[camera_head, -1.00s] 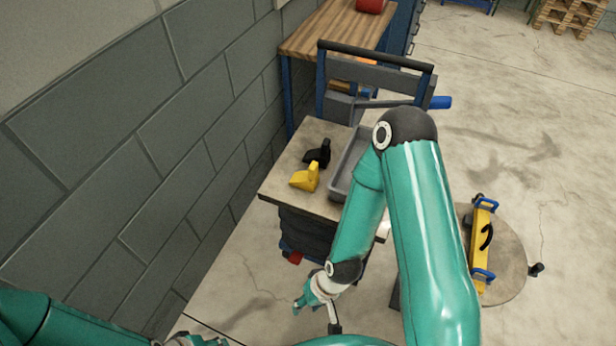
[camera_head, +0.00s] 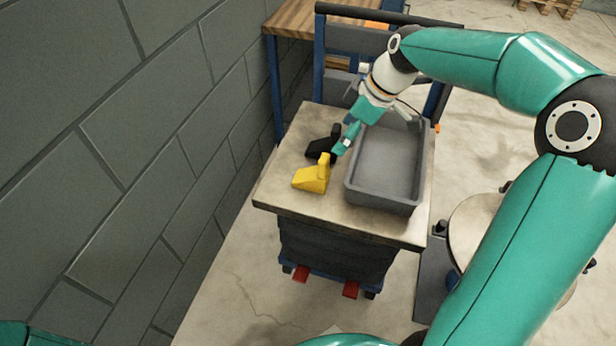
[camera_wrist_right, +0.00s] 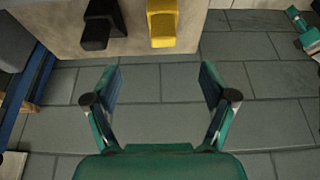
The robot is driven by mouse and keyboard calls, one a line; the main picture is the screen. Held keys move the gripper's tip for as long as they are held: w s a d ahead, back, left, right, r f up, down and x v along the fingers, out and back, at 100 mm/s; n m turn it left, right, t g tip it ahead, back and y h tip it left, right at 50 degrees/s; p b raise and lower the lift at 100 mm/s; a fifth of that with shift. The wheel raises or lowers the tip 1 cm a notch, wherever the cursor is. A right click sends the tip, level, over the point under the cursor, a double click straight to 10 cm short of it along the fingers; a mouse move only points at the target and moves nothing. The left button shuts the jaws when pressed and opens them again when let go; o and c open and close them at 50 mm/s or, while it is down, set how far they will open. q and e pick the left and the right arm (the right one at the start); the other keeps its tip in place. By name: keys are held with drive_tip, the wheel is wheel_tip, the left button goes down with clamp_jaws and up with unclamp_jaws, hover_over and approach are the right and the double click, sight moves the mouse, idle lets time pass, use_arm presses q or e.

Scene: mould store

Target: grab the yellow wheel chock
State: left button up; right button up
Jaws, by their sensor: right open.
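The yellow wheel chock (camera_head: 312,178) stands on the cart top near its left front edge. It also shows in the right wrist view (camera_wrist_right: 163,24), at the top, beyond the open fingers. My right gripper (camera_head: 347,140) is open and empty, above and just behind the yellow chock, between it and the grey tray. In the right wrist view its fingers (camera_wrist_right: 160,88) are wide apart with nothing between them. A teal and white part at the upper right of that view looks like my left gripper (camera_wrist_right: 305,32); its jaws cannot be made out.
A black chock (camera_head: 320,148) stands right behind the yellow one. A grey tray (camera_head: 384,203) takes up the right side of the cart top (camera_head: 285,196). A block wall (camera_head: 150,170) runs along the left. A wooden bench (camera_head: 290,18) stands behind.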

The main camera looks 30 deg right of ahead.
sight(327, 157)
drive_tip(key=b+x, duration=0.1)
drive_tip(key=x, duration=0.9)
drive_tip(key=shift+w+a+f, duration=0.1)
drive_tip(key=shift+a+f, duration=0.05)
drive_tip(key=shift+f, duration=0.2)
drive_tip(key=shift+s+b+x, duration=0.2)
drive_tip(key=shift+b+x, duration=0.4)
drive_tip(key=shift+x, duration=2.05)
drive_tip(key=shift+a, duration=0.15)
drive_tip(key=c, duration=1.4)
